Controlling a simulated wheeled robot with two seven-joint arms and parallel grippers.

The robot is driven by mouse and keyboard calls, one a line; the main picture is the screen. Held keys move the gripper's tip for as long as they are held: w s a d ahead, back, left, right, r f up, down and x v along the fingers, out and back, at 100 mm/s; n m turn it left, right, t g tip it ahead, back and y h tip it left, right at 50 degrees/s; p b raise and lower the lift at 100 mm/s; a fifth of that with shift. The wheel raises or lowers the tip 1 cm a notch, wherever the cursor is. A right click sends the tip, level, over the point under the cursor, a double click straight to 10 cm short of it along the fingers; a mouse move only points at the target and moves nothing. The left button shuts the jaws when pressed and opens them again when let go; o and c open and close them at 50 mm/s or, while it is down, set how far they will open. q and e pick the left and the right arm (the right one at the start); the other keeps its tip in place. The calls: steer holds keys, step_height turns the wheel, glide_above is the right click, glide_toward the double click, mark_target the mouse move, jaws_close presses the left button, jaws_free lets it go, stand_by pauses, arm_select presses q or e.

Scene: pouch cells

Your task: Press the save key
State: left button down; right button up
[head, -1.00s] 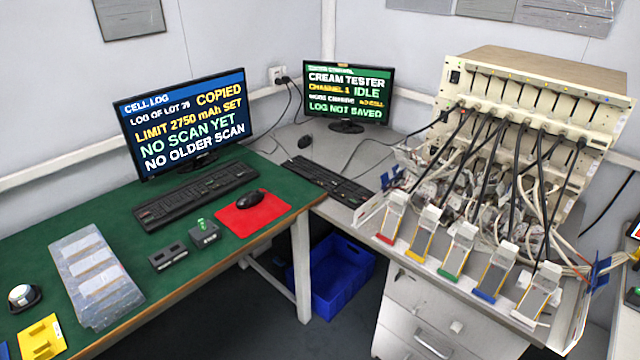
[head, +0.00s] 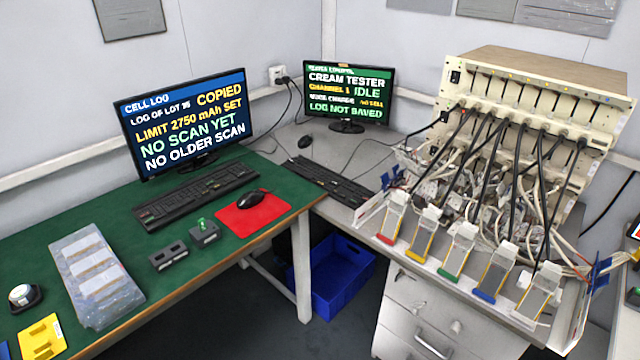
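Two monitors with keyboards are in the head view. The left monitor (head: 186,122) reads CELL LOG, LOG OF LOT, COPIED, LIMIT 2750 mAh SET, NO SCAN YET, NO OLDER SCAN. Its black keyboard (head: 195,196) lies on the green desk. The back monitor (head: 348,92) reads CREAM TESTER, CHANNEL 1 IDLE, LOG NOT SAVED. Its dark keyboard (head: 328,180) lies on the grey table. I cannot make out which key is the save key; the key labels are too small. Neither of my grippers is in view.
The cream tester (head: 530,110) stands at the right with many cables and several coloured cell holders. A black mouse (head: 250,199) sits on a red mat (head: 256,219). A plastic tray with pale cells (head: 95,276) lies on the green desk. A blue bin (head: 340,275) is on the floor.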

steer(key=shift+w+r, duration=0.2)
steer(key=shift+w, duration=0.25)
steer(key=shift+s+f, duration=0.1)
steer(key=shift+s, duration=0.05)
